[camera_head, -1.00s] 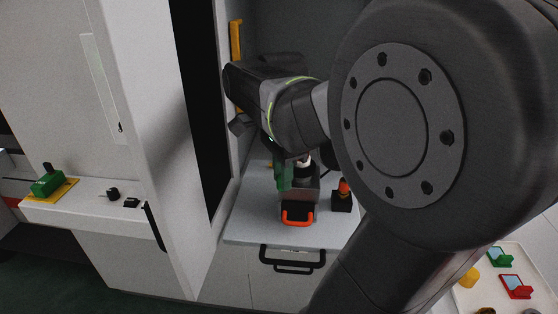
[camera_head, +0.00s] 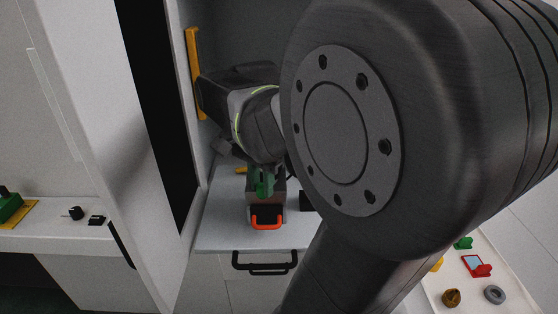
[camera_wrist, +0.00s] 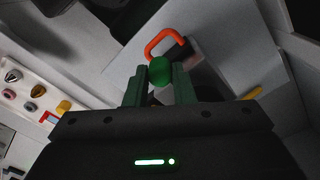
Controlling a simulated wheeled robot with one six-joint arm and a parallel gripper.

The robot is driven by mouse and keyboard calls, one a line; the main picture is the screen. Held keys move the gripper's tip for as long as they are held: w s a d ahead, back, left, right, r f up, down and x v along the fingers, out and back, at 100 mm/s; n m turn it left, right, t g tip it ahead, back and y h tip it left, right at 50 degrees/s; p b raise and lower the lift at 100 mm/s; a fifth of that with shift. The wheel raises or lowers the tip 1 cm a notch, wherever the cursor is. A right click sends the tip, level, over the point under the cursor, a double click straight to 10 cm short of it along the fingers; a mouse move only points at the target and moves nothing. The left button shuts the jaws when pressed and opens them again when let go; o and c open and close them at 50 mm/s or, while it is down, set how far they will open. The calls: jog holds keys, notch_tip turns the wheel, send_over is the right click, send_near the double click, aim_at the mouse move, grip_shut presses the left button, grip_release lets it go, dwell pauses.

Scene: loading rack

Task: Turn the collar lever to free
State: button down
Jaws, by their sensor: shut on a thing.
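The collar lever shows as a round green knob (camera_wrist: 160,71) in the wrist view. My gripper (camera_wrist: 160,88) has two green fingers, one on each side of this knob, and is shut on it. In the head view, my gripper (camera_head: 263,184) points down at a grey block-like fixture (camera_head: 279,187) with a red-orange handle (camera_head: 267,221) on its front. The handle also shows just beyond the knob in the wrist view (camera_wrist: 165,40). The collar and the lever's arm are mostly hidden by my gripper, so I cannot read the lever's angle.
The fixture stands on a grey shelf (camera_head: 218,228) with a black pull handle (camera_head: 264,264) below. A dark box (camera_head: 306,201) is close on the right, partly hidden by my arm. A white wall panel stands left. A tray (camera_head: 428,285) with small coloured parts is at lower right.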

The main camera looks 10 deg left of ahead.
aim_at(261, 184)
jog(key=c, duration=1.2)
grip_release()
notch_tip(261, 184, up, 14)
jog(key=shift+f, duration=0.1)
notch_tip(261, 184, down, 14)
jog(key=shift+r, duration=0.1)
